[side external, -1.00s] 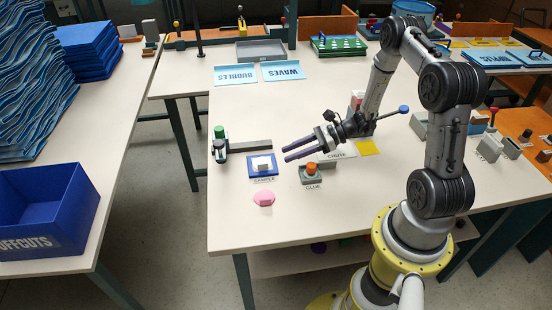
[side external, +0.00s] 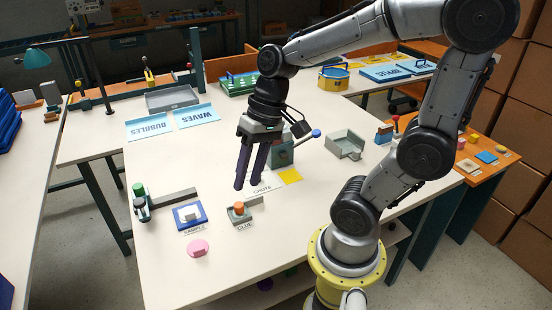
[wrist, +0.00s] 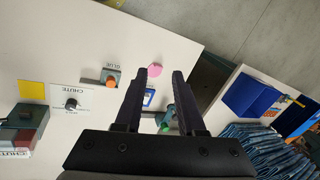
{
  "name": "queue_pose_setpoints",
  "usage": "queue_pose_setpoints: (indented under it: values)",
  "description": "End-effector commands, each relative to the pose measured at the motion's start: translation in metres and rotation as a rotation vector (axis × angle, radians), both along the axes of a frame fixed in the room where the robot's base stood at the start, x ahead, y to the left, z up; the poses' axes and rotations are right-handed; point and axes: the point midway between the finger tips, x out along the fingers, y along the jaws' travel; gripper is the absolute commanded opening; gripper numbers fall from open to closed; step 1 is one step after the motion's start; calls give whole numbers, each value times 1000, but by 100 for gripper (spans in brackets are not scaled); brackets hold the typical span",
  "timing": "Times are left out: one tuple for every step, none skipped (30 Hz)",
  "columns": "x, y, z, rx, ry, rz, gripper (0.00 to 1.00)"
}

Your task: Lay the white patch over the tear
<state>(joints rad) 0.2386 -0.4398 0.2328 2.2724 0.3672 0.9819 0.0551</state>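A blue square marked SAMPLE (side external: 178,214) lies near the table's left front, with a small white piece (side external: 191,213) on it. I cannot tell whether that piece is the white patch. No tear can be made out. My gripper (side external: 249,185) points down above the table near the CHUTE label, with its two dark fingers apart and nothing visible between them. In the wrist view the fingers (wrist: 160,74) are spread, and the blue square (wrist: 149,97) shows between them, partly hidden.
A glue holder with an orange knob (side external: 239,207), a pink disc (side external: 197,248) and a green-knobbed clamp (side external: 139,190) surround the sample. A yellow square (side external: 290,175) lies right of the CHUTE label (side external: 262,188). The table's front is mostly clear.

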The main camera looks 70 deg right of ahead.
Motion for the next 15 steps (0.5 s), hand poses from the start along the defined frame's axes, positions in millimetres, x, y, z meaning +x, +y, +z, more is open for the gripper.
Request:
queue_pose_setpoints:
  values:
    - [-14, 2, 11, -87, -79, 95, 39]
    - [-21, 0, 16, -136, -118, 143, 39]
    - [-29, -2, 21, -196, -167, 200, 39]
    - [-34, -4, 24, -237, -201, 239, 39]
    - [-38, -6, 27, -272, -232, 272, 39]
    - [-43, -8, 31, -314, -268, 308, 39]
    - [-46, -9, 33, -339, -291, 331, 39]
    - [-48, -11, 35, -362, -311, 349, 39]
    - [-50, -12, 37, -384, -331, 369, 39]
    - [-51, -13, 38, -398, -343, 380, 39]
    - [-52, -14, 39, -407, -351, 386, 39]
    - [-53, -15, 39, -416, -357, 394, 39]
    - [-53, -15, 39, -420, -358, 397, 39]
    - [-53, -15, 40, -421, -359, 397, 39]
    - [-53, -15, 40, -421, -359, 397, 39]
